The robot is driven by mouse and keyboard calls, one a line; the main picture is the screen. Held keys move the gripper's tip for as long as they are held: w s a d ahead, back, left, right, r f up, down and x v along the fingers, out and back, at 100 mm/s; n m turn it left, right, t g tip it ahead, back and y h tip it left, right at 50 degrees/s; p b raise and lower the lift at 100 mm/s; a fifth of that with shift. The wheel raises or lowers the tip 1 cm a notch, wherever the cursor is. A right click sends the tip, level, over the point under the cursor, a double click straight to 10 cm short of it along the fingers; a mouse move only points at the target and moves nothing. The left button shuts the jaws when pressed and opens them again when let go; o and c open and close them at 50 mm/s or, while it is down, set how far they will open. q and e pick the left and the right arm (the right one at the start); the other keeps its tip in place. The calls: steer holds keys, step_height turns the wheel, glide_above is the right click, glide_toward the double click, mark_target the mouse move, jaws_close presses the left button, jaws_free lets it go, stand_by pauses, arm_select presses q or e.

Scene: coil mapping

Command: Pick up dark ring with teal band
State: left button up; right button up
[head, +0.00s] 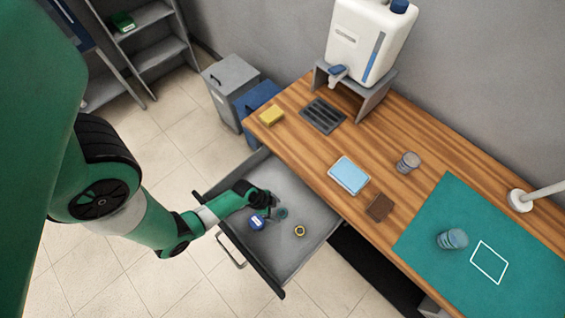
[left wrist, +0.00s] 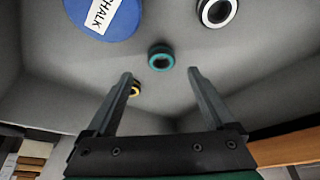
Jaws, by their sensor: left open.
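The dark ring with a teal band (left wrist: 160,57) lies on the grey drawer floor. In the left wrist view it sits just beyond my open fingertips, centred between them. In the head view it shows as a small dark teal spot (head: 282,213) beside the gripper. My left gripper (left wrist: 160,73) is open and empty, fingers apart. In the head view the left gripper (head: 268,204) reaches down inside the open drawer. My right gripper is in neither view.
The open drawer (head: 316,213) also holds a blue chalk container (head: 257,222), a yellow-banded ring (head: 300,231) and a white-banded ring (left wrist: 217,12). Drawer walls surround the gripper. The wooden desk (head: 330,147) stands to the right, with a teal mat (head: 430,215) on it.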

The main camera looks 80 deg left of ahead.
mark_target(284, 214)
arm_select(q)
steer(key=b+x, duration=0.2)
steer(key=x, duration=0.3)
steer(key=shift+a+f, duration=0.1)
steer(key=shift+f, duration=0.05)
jaws_close()
